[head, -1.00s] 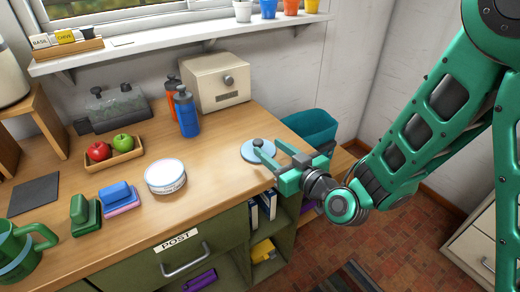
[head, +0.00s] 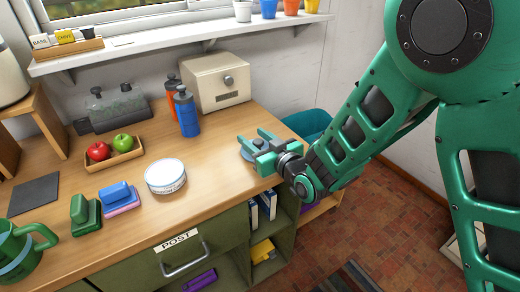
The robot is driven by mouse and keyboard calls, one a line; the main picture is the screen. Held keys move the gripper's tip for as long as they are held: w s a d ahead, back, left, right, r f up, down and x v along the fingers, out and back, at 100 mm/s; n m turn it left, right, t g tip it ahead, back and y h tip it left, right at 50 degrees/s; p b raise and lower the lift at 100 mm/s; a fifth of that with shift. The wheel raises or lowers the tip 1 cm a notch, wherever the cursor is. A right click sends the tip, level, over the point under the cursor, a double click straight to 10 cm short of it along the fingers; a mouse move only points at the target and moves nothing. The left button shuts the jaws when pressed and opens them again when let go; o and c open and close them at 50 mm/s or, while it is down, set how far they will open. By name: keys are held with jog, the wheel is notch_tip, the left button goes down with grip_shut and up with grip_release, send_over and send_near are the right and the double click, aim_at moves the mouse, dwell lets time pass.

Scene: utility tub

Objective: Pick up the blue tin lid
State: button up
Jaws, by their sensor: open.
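The blue tin lid (head: 246,155) lies flat near the right end of the wooden counter, a pale blue disc with a dark knob (head: 258,143). In the head view it is largely covered by my gripper (head: 254,137). My green gripper is open, its two fingers spread and pointing left and away, with the knob showing between them. I cannot tell how high the fingers are above the lid or whether they touch it.
A round white tin (head: 165,177) stands to the left. Blue (head: 187,116) and orange (head: 172,88) bottles and a cream box (head: 215,80) stand behind. The counter's right edge is close, with a teal bin (head: 308,124) beyond it. Counter between tin and lid is clear.

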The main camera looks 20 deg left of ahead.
jog(key=shift+x, duration=0.8)
jog(key=shift+c, duration=0.2)
jog(key=c, duration=1)
